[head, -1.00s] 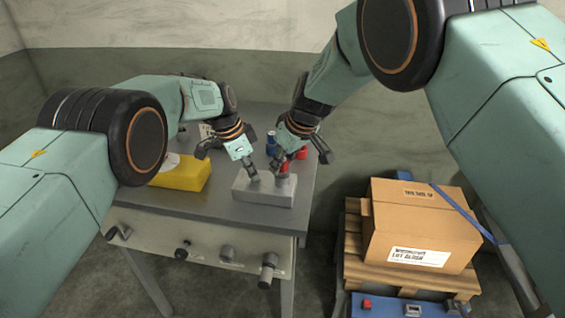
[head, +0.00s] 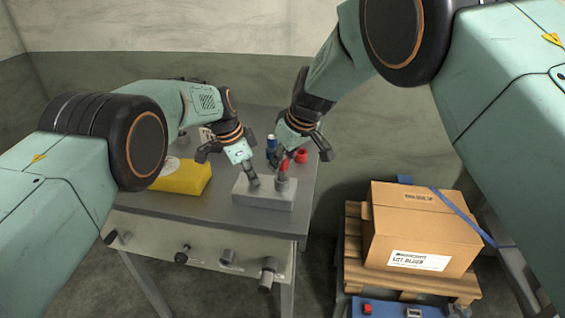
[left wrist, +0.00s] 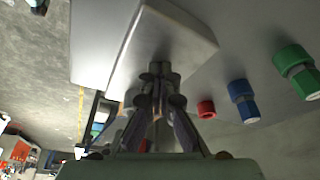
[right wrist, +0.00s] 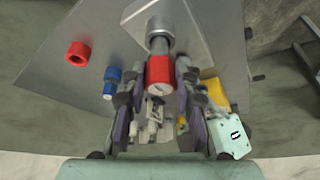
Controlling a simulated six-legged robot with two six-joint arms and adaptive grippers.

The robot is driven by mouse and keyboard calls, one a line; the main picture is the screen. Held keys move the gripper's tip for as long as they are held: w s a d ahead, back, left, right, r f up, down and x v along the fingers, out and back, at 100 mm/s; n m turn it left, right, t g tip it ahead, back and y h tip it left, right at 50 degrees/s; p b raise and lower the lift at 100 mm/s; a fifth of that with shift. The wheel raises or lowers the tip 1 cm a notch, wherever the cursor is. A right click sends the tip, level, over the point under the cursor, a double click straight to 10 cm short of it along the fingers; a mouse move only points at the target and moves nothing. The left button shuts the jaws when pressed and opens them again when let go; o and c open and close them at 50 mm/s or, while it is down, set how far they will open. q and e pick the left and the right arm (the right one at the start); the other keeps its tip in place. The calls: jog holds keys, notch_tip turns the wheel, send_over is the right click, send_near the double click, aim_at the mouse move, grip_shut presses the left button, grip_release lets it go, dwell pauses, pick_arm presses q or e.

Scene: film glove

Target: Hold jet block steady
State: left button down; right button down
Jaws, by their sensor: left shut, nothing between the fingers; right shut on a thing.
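The jet block, a light grey slab (head: 250,195), lies on the grey table; it also shows in the left wrist view (left wrist: 178,45) and the right wrist view (right wrist: 190,22). My left gripper (head: 255,183) is shut and empty, pointing down with its fingertips at the block's top. In the left wrist view the fingertips (left wrist: 160,72) look against the block, though contact is hard to confirm. My right gripper (head: 282,178) is shut on a red cylindrical fitting (right wrist: 159,72) with a pale end. The fitting sits in line with a grey post (right wrist: 160,35) on the block.
A loose red cap (head: 301,156) and a blue fitting (head: 271,142) stand behind the block. The left wrist view adds a green one (left wrist: 297,70). A cardboard box (head: 420,230) stands on a pallet at right.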

pick_arm(q)
jog(key=shift+s+f, duration=0.25)
jog(key=shift+f, duration=0.2)
pick_arm(e)
jog(key=shift+r, duration=3.15)
pick_arm(q)
jog(key=shift+w+r, duration=0.15)
jog(key=shift+r, duration=0.4)
jog(key=shift+w+r, duration=0.15)
jog(key=shift+r, duration=0.4)
pick_arm(e)
jog(key=shift+w+f, duration=0.2)
pick_arm(q)
jog(key=shift+s+r, duration=0.1)
jog(key=shift+r, duration=1.3)
pick_arm(e)
jog(key=shift+s+r, duration=0.15)
jog(key=shift+s, duration=0.05)
pick_arm(q)
jog(key=shift+r, duration=0.15)
pick_arm(e)
jog(key=shift+w, duration=0.15)
